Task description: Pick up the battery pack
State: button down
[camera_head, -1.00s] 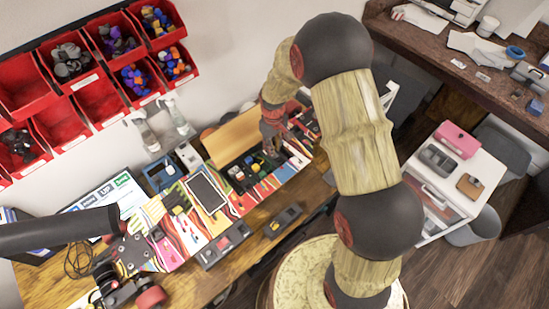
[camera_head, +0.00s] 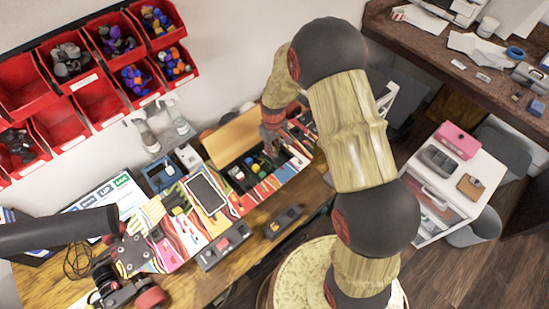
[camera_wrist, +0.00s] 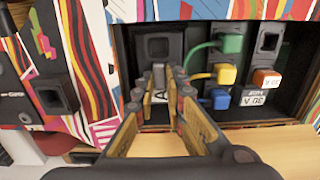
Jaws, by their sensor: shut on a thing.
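My gripper (camera_wrist: 166,92) is low inside an open dark compartment in the wrist view, its yellow-sided fingers close together. A dark block with a square recess, which looks like the battery pack (camera_wrist: 158,46), is at the fingertips; the fingers hide its lower part and the contact. In the head view my gripper (camera_head: 270,130) is at the right end of the compartment (camera_head: 237,187), and the pack cannot be made out there.
Right of my fingers are a green plug (camera_wrist: 230,43), a yellow plug (camera_wrist: 226,74), a blue plug (camera_wrist: 221,98) and an orange fuse (camera_wrist: 266,78). A wooden lid (camera_head: 233,137) stands open behind the compartment. A phone-like device (camera_head: 206,194) lies left of it.

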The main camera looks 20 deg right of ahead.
jog(key=shift+r, duration=0.15)
jog(key=shift+w+r, duration=0.15)
jog(key=shift+r, duration=0.15)
notch_tip(320, 180, up, 9)
jog(key=p, duration=0.1)
jog(key=shift+d+r+p, duration=0.1)
jog(key=shift+r+p, duration=0.1)
jog(key=shift+p, duration=0.1)
dwell(0.3)
